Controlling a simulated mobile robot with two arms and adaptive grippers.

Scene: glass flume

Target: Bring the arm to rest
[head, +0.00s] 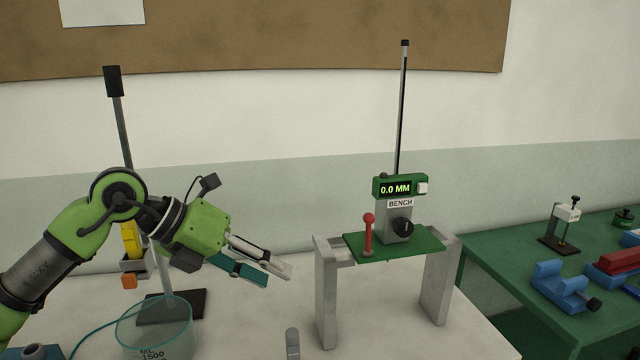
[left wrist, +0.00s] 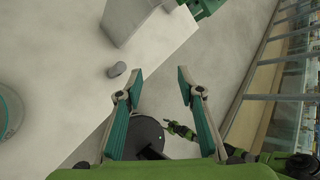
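My left arm (head: 70,240) comes in from the left in the head view, with its elbow raised. My left gripper (head: 279,275) hangs above the white table, left of the grey bench stand, and its fingers are apart and empty. In the left wrist view the left gripper (left wrist: 160,74) shows open, with nothing between its two teal-padded fingers. The table edge and bare floor lie below it. Part of my right arm (left wrist: 240,152) shows small and low in the left wrist view. Whether its gripper is open or shut cannot be made out.
A bench gauge (head: 394,225) reading 0.0 MM stands on the grey stand (head: 327,290). A clear beaker (head: 155,335) and a tall rod stand (head: 122,130) are at left. A small grey post (head: 292,343) stands at the front. A green table (head: 510,270) holds several tools.

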